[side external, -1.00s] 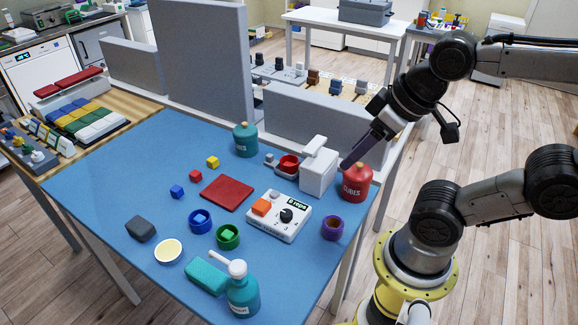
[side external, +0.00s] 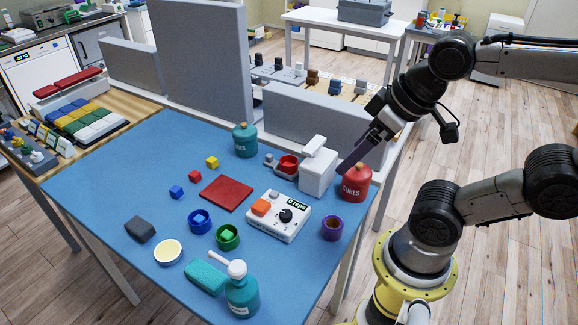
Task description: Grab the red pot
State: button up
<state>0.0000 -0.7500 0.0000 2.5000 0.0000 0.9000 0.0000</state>
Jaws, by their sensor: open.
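A red pot (side external: 356,183) with a narrow neck and white lettering that seems to read "CUBES" stands upright at the right edge of the blue table mat. A smaller open red cup (side external: 288,165) stands left of it, beside a white box-shaped device (side external: 317,172). My gripper (side external: 345,170) is open and points down and to the left. Its fingers are just above and behind the red pot's upper left side in the picture. I cannot tell whether they touch it. Nothing shows between the fingers.
A green pot (side external: 245,140) stands farther back. Grey panels (side external: 325,126) line the back edge. The mat (side external: 120,180) is clear at the left.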

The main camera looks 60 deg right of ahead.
jog(key=shift+o, duration=0.3)
jog(key=w+r+m, duration=0.3)
jog(key=r+m, duration=0.1)
jog(key=m, duration=0.2)
jog(key=m+g, duration=0.6)
jog(key=m, duration=0.8)
send_over(288, 157)
jog(key=s+a, duration=0.2)
notch_tip(288, 157, down, 21)
jog(key=shift+w+a+f, duration=0.1)
jog(key=shift+w+f, duration=0.05)
jog(key=shift+f, duration=1.4)
jog(key=shift+w+a+f, duration=0.1)
jog(key=shift+w+f, duration=0.05)
jog(key=shift+f, duration=1.4)
